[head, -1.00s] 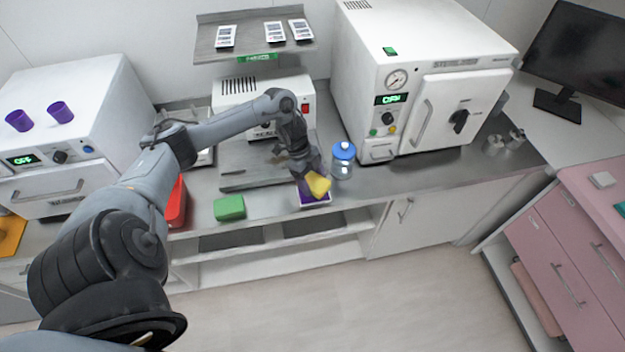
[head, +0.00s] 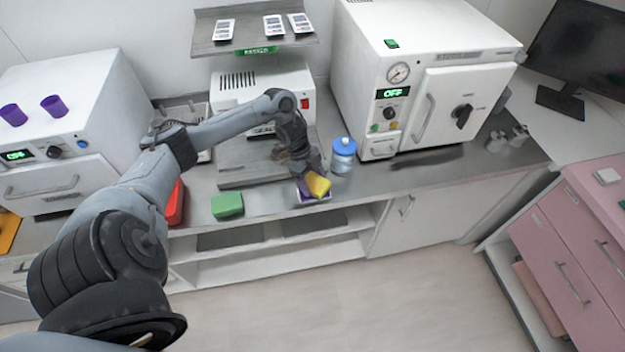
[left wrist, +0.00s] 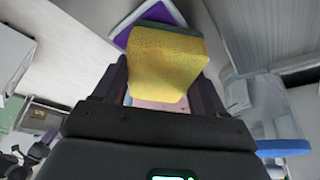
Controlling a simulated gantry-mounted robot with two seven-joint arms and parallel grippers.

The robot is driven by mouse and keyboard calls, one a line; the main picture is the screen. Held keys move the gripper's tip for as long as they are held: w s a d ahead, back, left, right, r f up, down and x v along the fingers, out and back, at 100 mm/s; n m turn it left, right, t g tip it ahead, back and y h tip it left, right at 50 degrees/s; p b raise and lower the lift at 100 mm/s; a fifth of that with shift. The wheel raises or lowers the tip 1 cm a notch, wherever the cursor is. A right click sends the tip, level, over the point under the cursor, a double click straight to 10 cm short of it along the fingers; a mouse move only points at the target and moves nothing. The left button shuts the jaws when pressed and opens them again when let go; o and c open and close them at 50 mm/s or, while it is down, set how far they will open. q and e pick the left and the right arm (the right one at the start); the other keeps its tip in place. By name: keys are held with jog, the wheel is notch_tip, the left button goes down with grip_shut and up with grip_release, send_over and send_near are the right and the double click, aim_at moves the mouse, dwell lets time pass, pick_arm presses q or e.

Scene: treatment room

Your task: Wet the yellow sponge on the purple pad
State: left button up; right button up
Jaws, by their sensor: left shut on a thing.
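The yellow sponge (head: 318,184) is held in my left gripper (head: 311,180), low over the counter's front edge. In the left wrist view the yellow sponge (left wrist: 166,65) fills the space between the gripper's fingers (left wrist: 165,88) and shows a dark green layer on its far side. The purple pad (head: 304,195) lies in a white tray under the sponge, and part of it is hidden. It also shows in the left wrist view (left wrist: 164,13) just beyond the sponge. I cannot tell whether sponge and pad touch. My right gripper is not in view.
A blue-capped clear bottle (head: 343,156) stands close to the right of my left gripper. A green block (head: 227,205) and a red container (head: 175,203) lie to the left on the counter. A steriliser (head: 425,80) stands behind the bottle.

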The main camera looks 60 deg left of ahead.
aim_at(313, 180)
pick_arm(q)
jog(key=shift+f+b, duration=0.3)
jog(key=shift+f, duration=0.25)
dwell(0.4)
dwell(1.1)
jog(key=shift+f, duration=0.1)
dwell(0.5)
jog(key=shift+p, duration=0.3)
notch_tip(313, 180, up, 7)
jog(key=p, duration=0.7)
